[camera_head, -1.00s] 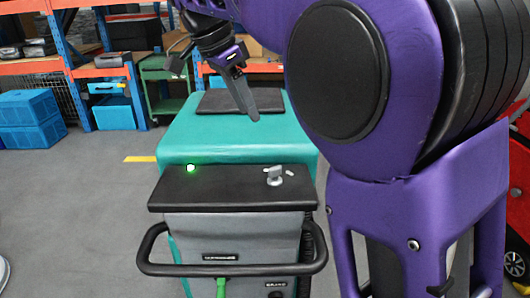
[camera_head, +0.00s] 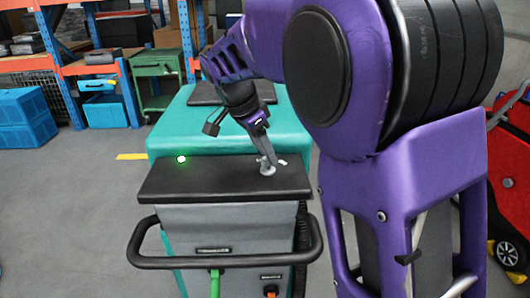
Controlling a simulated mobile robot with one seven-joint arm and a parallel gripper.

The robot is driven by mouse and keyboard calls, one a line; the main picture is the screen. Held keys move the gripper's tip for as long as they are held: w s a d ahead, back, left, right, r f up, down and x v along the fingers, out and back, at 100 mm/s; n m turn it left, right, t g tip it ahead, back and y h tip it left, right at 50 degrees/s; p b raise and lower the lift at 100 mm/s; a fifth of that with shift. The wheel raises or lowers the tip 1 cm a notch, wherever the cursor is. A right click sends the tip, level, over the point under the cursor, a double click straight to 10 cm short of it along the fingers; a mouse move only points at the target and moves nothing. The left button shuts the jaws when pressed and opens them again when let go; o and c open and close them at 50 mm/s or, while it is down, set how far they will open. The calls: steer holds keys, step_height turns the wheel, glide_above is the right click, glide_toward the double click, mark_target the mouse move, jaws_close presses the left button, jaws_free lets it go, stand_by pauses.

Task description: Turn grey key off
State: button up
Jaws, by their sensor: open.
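The grey key (camera_head: 267,170) stands on the black top panel (camera_head: 215,184) of the teal scrubber tank (camera_head: 195,135), right of the panel's middle. A small green light (camera_head: 181,159) glows at the panel's left. My gripper (camera_head: 266,158) points down at the key, with its fingertips right at or just above it. It is open. The fingers partly hide the key, and I cannot tell whether they touch it or straddle it.
A black handlebar (camera_head: 150,261) curves around the tank's near side. Blue crates (camera_head: 25,122), a green cart (camera_head: 158,80) and orange shelving (camera_head: 90,68) stand behind at left. A red machine (camera_head: 508,175) stands at far right. Grey floor at left is clear.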

steer(key=shift+d+f, duration=0.1)
steer(key=shift+f, duration=0.15)
jaws_close()
